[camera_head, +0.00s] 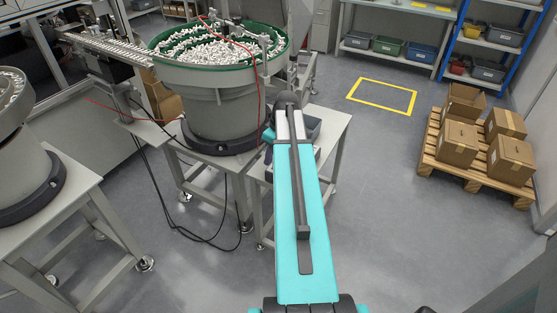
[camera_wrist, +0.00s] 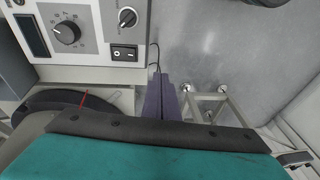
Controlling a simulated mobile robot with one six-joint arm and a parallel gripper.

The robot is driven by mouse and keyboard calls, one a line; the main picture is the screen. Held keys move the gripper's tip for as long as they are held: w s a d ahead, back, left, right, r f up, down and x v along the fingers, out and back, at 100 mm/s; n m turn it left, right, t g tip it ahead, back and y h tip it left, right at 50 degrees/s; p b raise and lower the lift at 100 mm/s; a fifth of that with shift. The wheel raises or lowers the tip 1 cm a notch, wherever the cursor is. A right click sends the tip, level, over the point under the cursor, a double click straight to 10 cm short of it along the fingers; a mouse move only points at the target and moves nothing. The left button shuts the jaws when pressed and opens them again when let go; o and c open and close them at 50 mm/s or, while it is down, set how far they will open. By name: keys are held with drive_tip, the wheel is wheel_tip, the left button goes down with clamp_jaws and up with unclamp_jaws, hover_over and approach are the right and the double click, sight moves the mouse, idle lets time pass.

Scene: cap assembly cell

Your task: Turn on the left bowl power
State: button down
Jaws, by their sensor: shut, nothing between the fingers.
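A pale control box (camera_wrist: 85,43) fills the upper left of the wrist view. It carries a large black dial (camera_wrist: 66,33), a small selector knob (camera_wrist: 127,17) and a black rocker power switch (camera_wrist: 125,53) at its lower right. I cannot read the switch's position. My gripper (camera_wrist: 161,80) is shut and empty, its dark fingers just right of and below the switch, apart from it in the picture. In the head view a bowl feeder with a green-lined bowl (camera_head: 222,76) stands upper left of centre; another bowl (camera_head: 22,160) is cut off at the left edge.
Cardboard boxes (camera_head: 458,143) sit on a wooden pallet (camera_head: 446,172) at right. Shelving (camera_head: 478,51) stands at the back. The floor between is clear.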

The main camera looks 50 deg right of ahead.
drive_tip(key=s+d+r+t, duration=0.1)
drive_tip(key=s+d+r, duration=0.1)
drive_tip(key=d+r, duration=0.4)
wheel_tip(320, 180, up, 2)
drive_tip(key=shift+s+d+r+n, duration=0.15)
drive_tip(key=shift+s+d+n, duration=0.15)
drive_tip(key=shift+s+d, duration=0.1)
drive_tip(key=shift+w+p, duration=0.1)
drive_tip(key=shift+p, duration=0.2)
drive_tip(key=shift+p+x, duration=1)
drive_tip(key=shift+x, duration=4.35)
drive_tip(key=shift+s+f+p, duration=0.2)
drive_tip(key=shift+f+p, duration=0.15)
drive_tip(key=shift+f, duration=1.35)
drive_tip(key=shift+h, duration=0.3)
